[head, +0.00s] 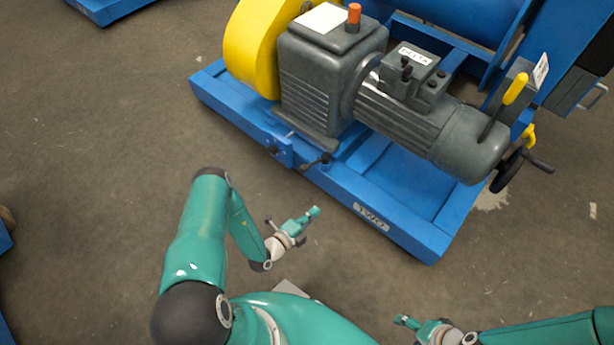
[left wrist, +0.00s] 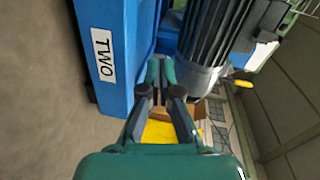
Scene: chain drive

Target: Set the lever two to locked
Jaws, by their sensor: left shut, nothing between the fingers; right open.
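A lever with a yellow grip (head: 515,88) stands on a grey bracket at the right end of the machine, beside the grey motor (head: 430,125). Its grip slants up and to the right. The blue base (head: 430,235) carries a white label TWO (head: 371,216), which also shows in the left wrist view (left wrist: 103,55). My left gripper (head: 314,211) is shut and empty in front of the blue base, well left of the lever. My right gripper (head: 405,321) is open and empty at the bottom, apart from the machine. I cannot read the lever's position marks.
A black handwheel (head: 508,170) sits below the lever, with a second yellow part (head: 528,134) close by. A small dark handle (head: 318,162) sticks out of the base's front. A yellow guard (head: 252,45) covers the left end. The floor in front is clear.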

